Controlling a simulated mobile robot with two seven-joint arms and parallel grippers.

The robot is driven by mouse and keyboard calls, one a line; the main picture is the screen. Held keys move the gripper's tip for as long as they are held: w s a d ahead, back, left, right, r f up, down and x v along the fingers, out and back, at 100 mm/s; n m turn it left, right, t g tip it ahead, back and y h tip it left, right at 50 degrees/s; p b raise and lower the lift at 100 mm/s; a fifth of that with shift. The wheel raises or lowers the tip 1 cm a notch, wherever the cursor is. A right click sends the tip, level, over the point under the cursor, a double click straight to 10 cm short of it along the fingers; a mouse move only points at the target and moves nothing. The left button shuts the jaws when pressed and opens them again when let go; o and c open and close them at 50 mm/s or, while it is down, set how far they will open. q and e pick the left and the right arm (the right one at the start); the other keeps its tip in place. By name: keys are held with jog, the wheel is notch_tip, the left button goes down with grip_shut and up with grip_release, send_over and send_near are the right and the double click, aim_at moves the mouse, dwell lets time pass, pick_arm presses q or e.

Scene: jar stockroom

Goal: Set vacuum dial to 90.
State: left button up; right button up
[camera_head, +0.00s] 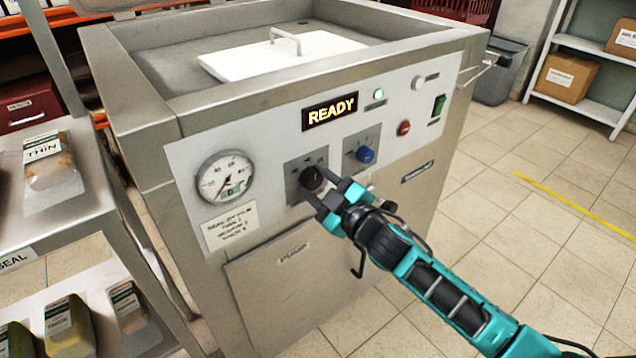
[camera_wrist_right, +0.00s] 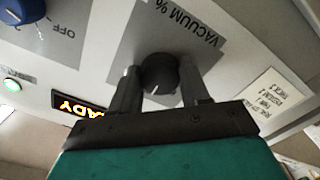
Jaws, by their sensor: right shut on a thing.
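The vacuum dial (camera_head: 312,178) is a round black knob on a dark grey plate on the machine's front panel. In the right wrist view the dial (camera_wrist_right: 159,74) sits under the printed word "VACUUM %", with a small white pointer mark on it. My right gripper (camera_head: 330,195) is shut on the dial, one finger on each side of it; its fingers also show in the wrist view (camera_wrist_right: 160,88). The scale numbers are too small or hidden to read, so I cannot tell the setting. My left gripper is not in view.
A blue knob (camera_head: 365,155) sits right of the dial, and a round gauge (camera_head: 223,178) left of it. The display (camera_head: 330,112) reads "READY". A green switch (camera_head: 438,105) and red button (camera_head: 404,128) are further right. A shelf with packs (camera_head: 62,325) stands left.

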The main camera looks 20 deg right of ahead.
jog(key=o, duration=1.1)
jog(key=shift+c, duration=0.2)
jog(key=shift+s, duration=0.1)
jog(key=p+v, duration=0.1)
jog(key=v, duration=1.1)
jog(key=shift+s+p, duration=0.3)
jog(key=shift+s, duration=0.05)
jog(key=shift+d, duration=0.1)
